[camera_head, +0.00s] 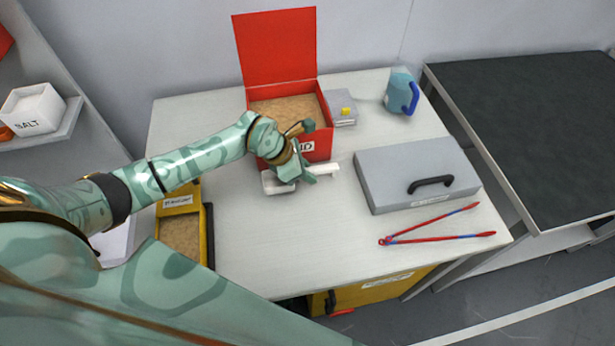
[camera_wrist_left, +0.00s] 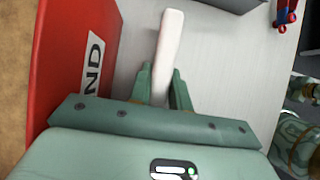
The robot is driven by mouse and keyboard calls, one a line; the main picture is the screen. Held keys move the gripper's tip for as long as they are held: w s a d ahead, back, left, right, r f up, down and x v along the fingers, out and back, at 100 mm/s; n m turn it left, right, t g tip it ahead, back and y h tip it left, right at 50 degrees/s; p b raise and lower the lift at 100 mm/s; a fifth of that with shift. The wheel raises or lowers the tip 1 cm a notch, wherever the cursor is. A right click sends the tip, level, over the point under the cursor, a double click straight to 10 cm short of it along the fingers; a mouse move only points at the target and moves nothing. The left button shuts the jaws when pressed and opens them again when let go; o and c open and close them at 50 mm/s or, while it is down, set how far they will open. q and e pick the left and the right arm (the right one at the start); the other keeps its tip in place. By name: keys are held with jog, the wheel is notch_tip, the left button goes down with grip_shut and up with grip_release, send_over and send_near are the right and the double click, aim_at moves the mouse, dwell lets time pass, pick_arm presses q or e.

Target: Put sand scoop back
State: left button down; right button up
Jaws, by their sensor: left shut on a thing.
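A white scoop (camera_head: 272,184) is at the table's middle, in front of the red sand box. Its pan lies to the left and its handle (camera_head: 326,169) sticks out to the right. My left gripper (camera_head: 306,178) is shut on the scoop's handle, which also shows between the fingers in the left wrist view (camera_wrist_left: 169,40). I cannot tell whether the scoop touches the table. The red sand box (camera_head: 320,143) stands behind the gripper with its lid (camera_head: 276,46) raised and sand inside. My arm hides part of its front.
A grey case (camera_head: 395,170) lies right of the scoop, with red tongs (camera_head: 440,238) in front. A blue-handled jug (camera_head: 401,92) and small grey box (camera_head: 341,105) stand behind. A yellow container (camera_head: 181,200) stands left. The front middle tabletop is clear.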

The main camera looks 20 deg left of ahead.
pick_arm(q)
notch_tip(320, 180, down, 2)
jog(key=shift+f, duration=0.1)
jog(key=c, duration=1.3)
grip_release()
jog(key=shift+a+r, duration=0.1)
jog(key=shift+r, duration=0.2)
jog(key=p+v, duration=0.2)
jog(key=v, duration=0.9)
jog(key=shift+s+a+r, duration=0.15)
jog(key=shift+s+r, duration=0.05)
jog(key=shift+r, duration=0.05)
